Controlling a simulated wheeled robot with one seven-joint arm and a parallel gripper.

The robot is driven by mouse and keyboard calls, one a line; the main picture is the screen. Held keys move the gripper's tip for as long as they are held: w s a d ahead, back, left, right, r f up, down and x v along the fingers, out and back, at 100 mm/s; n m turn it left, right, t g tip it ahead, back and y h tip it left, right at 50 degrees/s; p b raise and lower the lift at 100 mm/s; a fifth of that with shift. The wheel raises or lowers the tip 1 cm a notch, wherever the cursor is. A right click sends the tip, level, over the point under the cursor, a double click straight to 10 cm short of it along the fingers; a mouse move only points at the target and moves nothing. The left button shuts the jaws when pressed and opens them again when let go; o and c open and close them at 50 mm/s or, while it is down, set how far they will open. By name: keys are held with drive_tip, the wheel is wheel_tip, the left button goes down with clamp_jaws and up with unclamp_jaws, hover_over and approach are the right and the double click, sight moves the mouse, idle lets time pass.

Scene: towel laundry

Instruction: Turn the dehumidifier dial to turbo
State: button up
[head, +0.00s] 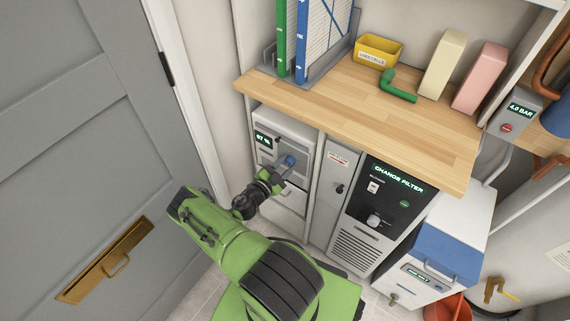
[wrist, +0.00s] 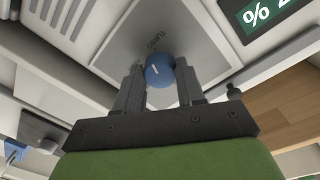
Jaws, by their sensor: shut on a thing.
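The dehumidifier (head: 290,129) is a white unit under the wooden counter, with a lit percent display (head: 264,139). Its round blue dial (head: 289,160) is on the front panel, and the dial also shows in the wrist view (wrist: 160,66), with a short white mark on its face. Small rotated lettering is on the grey plate (wrist: 160,35) around the dial; one word looks like TURBO. My gripper (head: 281,168) is at the dial; in the wrist view its two dark fingers (wrist: 160,84) are shut on the dial from both sides. The fingers partly hide the dial's edge and some lettering.
A narrow grey cabinet (head: 334,170) and a black panel reading CHANGE FILTER (head: 394,179) stand to the right. The counter (head: 350,110) overhangs the units. A grey door (head: 70,120) is at left. A blue-and-white box (head: 440,250) and red bucket (head: 447,308) are at lower right.

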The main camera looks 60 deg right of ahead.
drive_tip(key=shift+m, duration=0.6)
drive_tip(key=shift+f+m+p, duration=0.1)
drive_tip(key=shift+m+p, duration=0.2)
drive_tip(key=o, duration=1)
drive_tip(key=shift+o, duration=0.2)
drive_tip(key=shift+a, duration=0.1)
drive_tip(key=p+v, duration=0.2)
drive_tip(key=v, duration=1.3)
drive_tip(key=shift+a, duration=0.3)
drive_tip(key=shift+r, duration=0.25)
